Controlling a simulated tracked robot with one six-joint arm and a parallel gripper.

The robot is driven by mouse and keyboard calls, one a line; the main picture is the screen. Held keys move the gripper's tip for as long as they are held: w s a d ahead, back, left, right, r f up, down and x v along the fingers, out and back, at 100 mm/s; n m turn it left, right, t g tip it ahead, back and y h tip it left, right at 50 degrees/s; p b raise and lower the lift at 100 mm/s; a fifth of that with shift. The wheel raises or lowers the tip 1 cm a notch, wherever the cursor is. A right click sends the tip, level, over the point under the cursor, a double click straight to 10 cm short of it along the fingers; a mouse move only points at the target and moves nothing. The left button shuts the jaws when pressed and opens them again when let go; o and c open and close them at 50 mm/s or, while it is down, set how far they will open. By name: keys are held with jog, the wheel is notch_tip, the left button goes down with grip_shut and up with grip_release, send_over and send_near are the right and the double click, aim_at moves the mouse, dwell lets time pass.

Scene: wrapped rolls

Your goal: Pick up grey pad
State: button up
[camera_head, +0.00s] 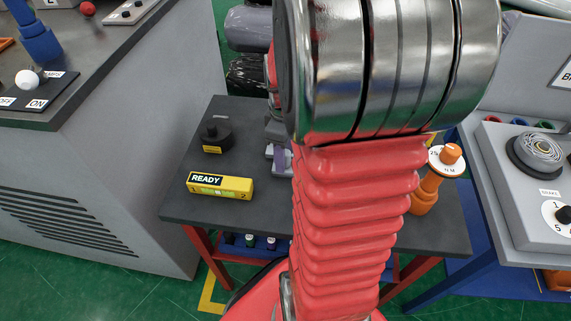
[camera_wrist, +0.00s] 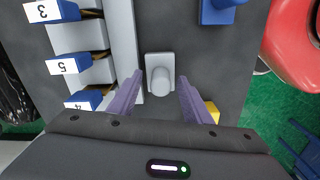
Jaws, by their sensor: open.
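A light grey piece, which looks like the grey pad (camera_wrist: 160,62), lies on the dark tabletop in the wrist view. It is a flat rectangular plate with a rounded stub on it. My gripper (camera_wrist: 160,80) is open, with one purple finger on each side of the pad and a visible gap to both. I cannot tell the height of the fingertips over the table. In the head view my gripper (camera_head: 281,157) is mostly hidden behind my red arm, and I cannot make out the pad there.
A grey rack with numbered blue blocks (camera_wrist: 68,64) stands close left of my gripper in the wrist view. A blue part (camera_wrist: 220,10) is at upper right. On the table (camera_head: 185,210) are a yellow READY box (camera_head: 219,186), a black knob (camera_head: 215,134) and an orange tool (camera_head: 428,188).

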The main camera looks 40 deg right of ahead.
jog(key=shift+c, duration=0.2)
grip_shut()
dwell(0.4)
